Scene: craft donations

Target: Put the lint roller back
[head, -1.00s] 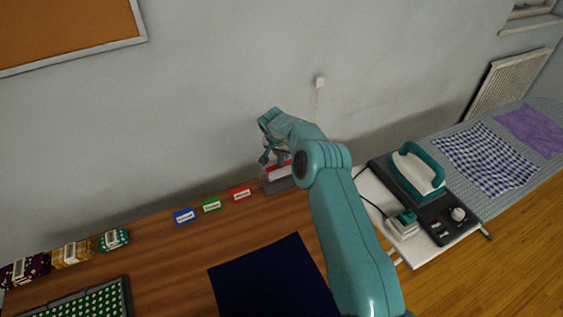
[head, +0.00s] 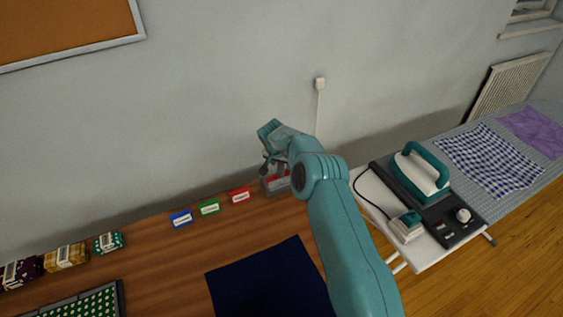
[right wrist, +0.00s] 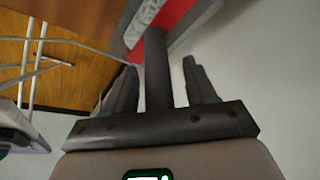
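My right gripper (head: 268,161) is at the back of the wooden table, just above a grey box (head: 266,187) with red in it. In the right wrist view my right gripper (right wrist: 160,88) has its two fingers apart. A dark bar (right wrist: 156,70), which looks like the lint roller's handle, stands between them with a gap on each side. Beyond it lies a red surface (right wrist: 176,14) with a pale patterned strip; I cannot tell whether this is the roller or the box. My right forearm hides part of the box. My left gripper is not in view.
Blue (head: 181,219), green (head: 208,208) and red (head: 239,196) labels lie left of the box. A dark blue mat (head: 268,280) lies in front. An iron (head: 421,172) stands on the ironing board at right.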

